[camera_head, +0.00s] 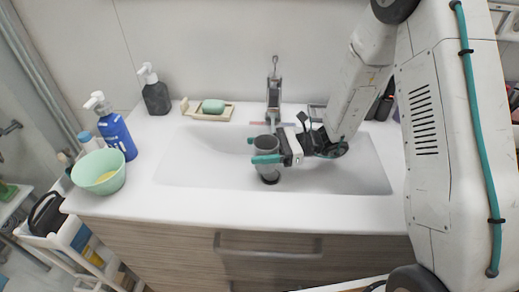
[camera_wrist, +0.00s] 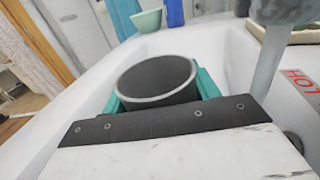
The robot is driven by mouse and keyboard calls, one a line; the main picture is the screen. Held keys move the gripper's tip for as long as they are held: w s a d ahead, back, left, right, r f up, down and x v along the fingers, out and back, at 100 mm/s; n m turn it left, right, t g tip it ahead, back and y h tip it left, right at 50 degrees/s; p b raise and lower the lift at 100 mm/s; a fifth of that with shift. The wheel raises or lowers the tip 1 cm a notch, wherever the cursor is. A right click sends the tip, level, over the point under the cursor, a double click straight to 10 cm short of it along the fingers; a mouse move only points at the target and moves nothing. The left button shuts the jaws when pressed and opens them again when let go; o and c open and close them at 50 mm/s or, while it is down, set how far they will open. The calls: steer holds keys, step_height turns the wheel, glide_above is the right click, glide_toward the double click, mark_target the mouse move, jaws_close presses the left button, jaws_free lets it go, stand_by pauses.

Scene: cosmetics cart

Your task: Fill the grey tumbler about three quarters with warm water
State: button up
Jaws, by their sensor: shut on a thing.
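The grey tumbler (camera_head: 266,144) is upright inside the sink basin, below the faucet (camera_head: 273,92). My gripper (camera_head: 268,159) is shut around its sides, with a green finger on each side. In the wrist view the tumbler (camera_wrist: 157,78) shows its open rim and dark grey inside; I cannot make out a water level. The faucet spout (camera_wrist: 284,10) is at the upper right there. A pale grey strip that looks like a water stream (camera_wrist: 268,62) runs down from it, to the right of the rim and apart from it.
The white sink (camera_head: 205,172) has free room left of the tumbler. A red HOT label (camera_wrist: 301,80) is at right in the wrist view. A soap dish (camera_head: 193,115), dark pump bottle (camera_head: 156,96), blue bottle (camera_head: 118,135) and green bowl (camera_head: 99,174) stand left on the counter.

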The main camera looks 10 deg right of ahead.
mark_target(265, 139)
steer(key=shift+w+d, duration=0.3)
steer(key=shift+w, duration=0.45)
steer(key=shift+w+d, duration=0.3)
steer(key=shift+w, duration=0.45)
steer(key=shift+w+d, duration=0.3)
steer(key=shift+w, duration=0.45)
steer(key=shift+w+d+r, duration=0.2)
steer(key=shift+w+r, duration=0.05)
steer(key=shift+w, duration=0.25)
steer(key=shift+w+d, duration=0.1)
steer(key=shift+w, duration=0.05)
stand_by(0.8)
steer(key=shift+s+a+f, duration=0.1)
steer(key=shift+s+a, duration=0.05)
steer(key=shift+s, duration=0.25)
steer(key=shift+s+a+f, duration=0.1)
steer(key=shift+s, duration=0.3)
steer(key=s, duration=0.1)
steer(key=s+a, duration=0.2)
steer(key=s, duration=0.1)
steer(key=s+a+r, duration=0.1)
steer(key=s+r, duration=0.3)
steer(key=r, duration=0.2)
steer(key=shift+s+a, duration=0.4)
stand_by(0.5)
